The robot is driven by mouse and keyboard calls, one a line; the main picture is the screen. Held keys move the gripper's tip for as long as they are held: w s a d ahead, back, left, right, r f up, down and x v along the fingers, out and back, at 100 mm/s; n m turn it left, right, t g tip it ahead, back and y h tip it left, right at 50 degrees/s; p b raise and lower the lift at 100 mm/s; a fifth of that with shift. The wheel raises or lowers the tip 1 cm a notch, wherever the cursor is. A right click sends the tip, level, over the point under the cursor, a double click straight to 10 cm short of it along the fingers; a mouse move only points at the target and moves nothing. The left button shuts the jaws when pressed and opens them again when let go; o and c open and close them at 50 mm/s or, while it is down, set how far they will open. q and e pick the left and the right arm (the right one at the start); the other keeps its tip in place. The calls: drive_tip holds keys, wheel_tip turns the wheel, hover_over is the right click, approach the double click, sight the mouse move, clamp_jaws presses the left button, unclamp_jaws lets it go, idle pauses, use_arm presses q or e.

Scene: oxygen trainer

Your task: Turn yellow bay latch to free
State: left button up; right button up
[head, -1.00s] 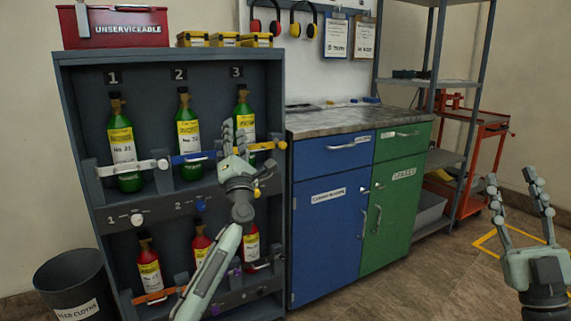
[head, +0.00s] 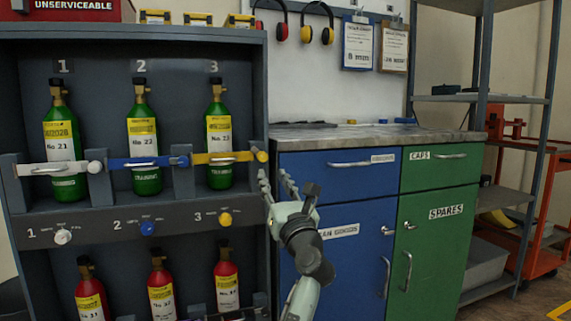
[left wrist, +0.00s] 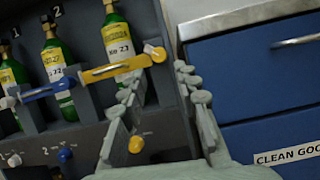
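The yellow bay is bay 3, where a green cylinder labelled 23 (head: 219,140) stands upright behind a yellow bar (head: 215,158). A round yellow knob (head: 262,156) sits at the bar's right end. Another yellow knob (head: 225,219) is on the panel below, beside the number 3; its small lettering is unreadable. My left gripper (head: 277,180) is open and empty, just right of the rack and below the bar-end knob, apart from it. In the left wrist view the bar-end knob (left wrist: 158,54) shows above the spread fingers (left wrist: 157,80), and the panel knob (left wrist: 136,144) between them. My right gripper is out of view.
Bay 1 has a white bar (head: 55,168) and bay 2 a blue bar (head: 140,162). Red cylinders (head: 162,293) stand on the lower shelf. A blue cabinet (head: 335,245) with a drawer handle (head: 348,163) is close on the gripper's right.

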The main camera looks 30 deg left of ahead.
sight(264, 159)
use_arm(q)
drive_tip(key=x, duration=0.7)
drive_tip(key=shift+w+a+r, duration=0.15)
drive_tip(key=shift+a+r, duration=0.1)
drive_tip(key=shift+a, duration=0.05)
clamp_jaws()
